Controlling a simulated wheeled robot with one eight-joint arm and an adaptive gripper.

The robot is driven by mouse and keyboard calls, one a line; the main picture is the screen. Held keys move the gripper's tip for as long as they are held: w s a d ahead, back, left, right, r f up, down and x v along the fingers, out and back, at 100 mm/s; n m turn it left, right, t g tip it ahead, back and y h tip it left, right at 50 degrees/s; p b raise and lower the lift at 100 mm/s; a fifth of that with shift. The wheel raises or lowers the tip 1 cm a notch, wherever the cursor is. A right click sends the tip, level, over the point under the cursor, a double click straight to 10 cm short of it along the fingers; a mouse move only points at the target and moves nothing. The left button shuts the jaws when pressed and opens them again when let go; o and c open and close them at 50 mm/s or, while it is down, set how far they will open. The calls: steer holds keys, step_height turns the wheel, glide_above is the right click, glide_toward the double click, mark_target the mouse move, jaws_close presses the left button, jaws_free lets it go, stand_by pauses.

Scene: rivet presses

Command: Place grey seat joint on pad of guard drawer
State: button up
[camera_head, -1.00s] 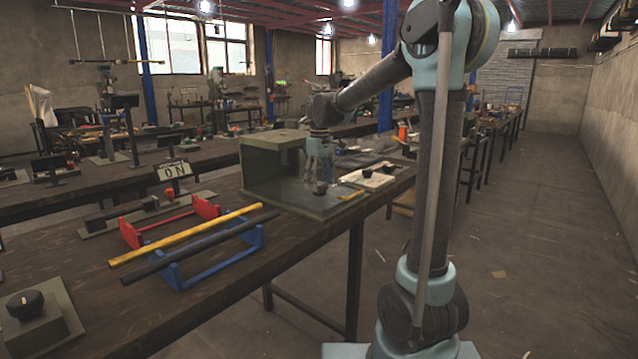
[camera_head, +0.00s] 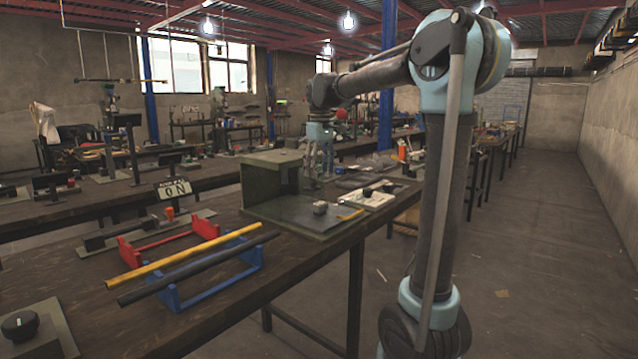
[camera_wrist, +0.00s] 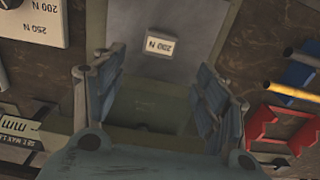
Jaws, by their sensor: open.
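The small grey block that I take as the seat joint (camera_head: 320,207) rests on the flat plate of the guard drawer (camera_head: 285,215), in front of the green housing (camera_head: 272,177). My gripper (camera_head: 318,160) is raised by the housing, behind and above the block. In the wrist view its two fingers (camera_wrist: 160,95) are spread wide with nothing between them, and the block is apart from them. The block's underside is hidden.
A white board (camera_head: 366,199) with force labels lies right of the drawer. A yellow bar (camera_head: 185,255) and a dark bar lie across a red stand (camera_head: 170,243) and a blue stand at the left. An "0 N" sign (camera_head: 174,189) stands behind.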

steer(key=shift+r, duration=0.5)
steer(key=s+d+f+m+t, duration=0.1)
steer(key=s+d+f+m, duration=0.2)
steer(key=s+d+f, duration=0.35)
steer(key=s+d+f+m, duration=0.2)
steer(key=s+d+f, duration=0.1)
steer(key=s+d, duration=0.55)
steer(key=s+d+f+m, duration=0.2)
steer(key=s+d+f, duration=0.1)
steer(key=s+f, duration=0.5)
steer(key=s+d+f+m+t, duration=0.1)
steer(key=s+d+f+m, duration=0.2)
steer(key=s+f, duration=0.5)
step_height(320, 180, down, 2)
steer(key=shift+s+f, duration=0.1)
steer(key=shift+s, duration=0.3)
steer(key=shift+w+f, duration=0.2)
steer(key=shift+w, duration=0.2)
